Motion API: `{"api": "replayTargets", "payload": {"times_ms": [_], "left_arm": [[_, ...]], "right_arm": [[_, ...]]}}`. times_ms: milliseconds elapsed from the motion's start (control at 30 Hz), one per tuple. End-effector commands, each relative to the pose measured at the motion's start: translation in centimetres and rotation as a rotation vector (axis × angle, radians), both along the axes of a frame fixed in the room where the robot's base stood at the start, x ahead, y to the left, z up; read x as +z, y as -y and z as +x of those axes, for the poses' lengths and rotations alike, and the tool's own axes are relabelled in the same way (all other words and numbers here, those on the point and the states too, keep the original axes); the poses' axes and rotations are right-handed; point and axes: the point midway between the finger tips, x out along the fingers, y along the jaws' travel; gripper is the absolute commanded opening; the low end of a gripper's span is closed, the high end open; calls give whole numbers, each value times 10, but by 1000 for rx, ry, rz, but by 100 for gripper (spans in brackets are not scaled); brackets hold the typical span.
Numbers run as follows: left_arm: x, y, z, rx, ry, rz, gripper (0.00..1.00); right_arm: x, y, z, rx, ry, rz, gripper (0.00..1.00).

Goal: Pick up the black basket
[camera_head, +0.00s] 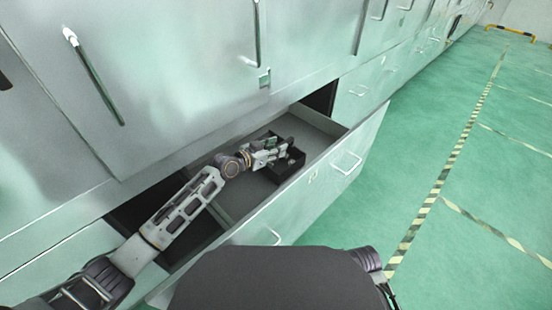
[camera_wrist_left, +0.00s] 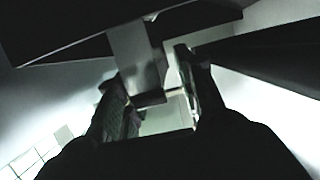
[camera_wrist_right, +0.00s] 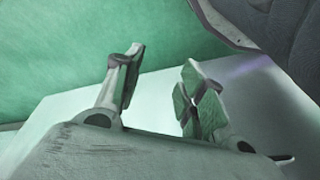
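The black basket (camera_head: 285,169) sits inside the open drawer, towards its far end in the head view. My left gripper (camera_head: 284,149) reaches over the basket from the left, with its fingers at the basket's opening. In the left wrist view the two fingers of the left gripper (camera_wrist_left: 160,95) stand apart, with a grey block-like part (camera_wrist_left: 136,60) between them and a light gap beside the right finger. That view is dark, and I cannot tell whether the fingers touch the basket. My right gripper (camera_wrist_right: 155,85) is open and empty in the right wrist view, outside the head view.
The open drawer (camera_head: 290,205) has a pale front with handles, and dark compartments lie under my left arm. A tall metal cabinet (camera_head: 180,70) rises right behind the drawer. The green floor (camera_head: 430,120) with striped tape lines is clear on the right.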

Motion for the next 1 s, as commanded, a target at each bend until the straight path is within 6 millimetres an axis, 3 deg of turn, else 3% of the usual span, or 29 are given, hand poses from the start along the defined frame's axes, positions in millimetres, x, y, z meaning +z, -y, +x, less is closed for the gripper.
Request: {"api": "replayTargets", "payload": {"times_ms": [233,767,1000], "left_arm": [[-5,12,12,-1,0,-2,38],[-6,13,13,0,0,0,38],[-6,13,13,0,-1,-1,8]], "right_arm": [[8,-2,1,1,17,8,40],[9,-2,-1,2,14,8,40],[8,-2,-2,2,12,7,40]]}}
